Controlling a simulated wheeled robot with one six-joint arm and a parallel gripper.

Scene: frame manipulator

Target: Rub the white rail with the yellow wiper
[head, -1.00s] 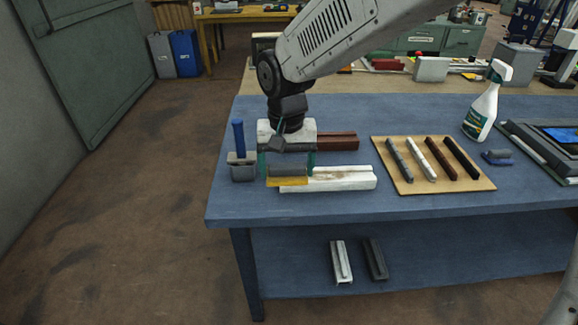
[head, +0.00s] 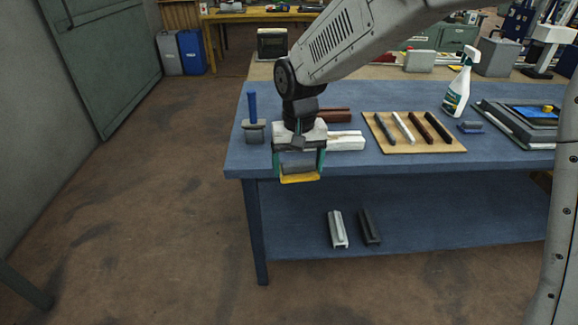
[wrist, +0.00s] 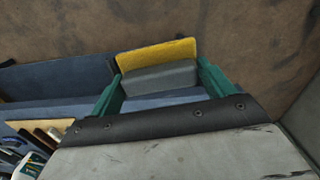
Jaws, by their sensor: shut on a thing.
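My gripper (head: 299,163) is shut on the yellow wiper (head: 300,179), a yellow pad under a grey block-shaped grip. The wiper is at the table's front edge, near its left corner, and seems to stick out past the edge. In the wrist view the grey grip sits between the green fingers (wrist: 160,78), with the yellow pad (wrist: 155,54) beyond it. The white rail (head: 346,141) lies on the blue table, behind and to the right of the wiper. The rail's left end is hidden by my gripper. The wiper appears apart from the rail.
A grey holder with a blue handle (head: 252,110) stands left of my gripper. A brown rail (head: 336,115) lies behind the white one. To the right are a board (head: 420,148) with several bars and a spray bottle (head: 458,90). Open floor lies in front of the table.

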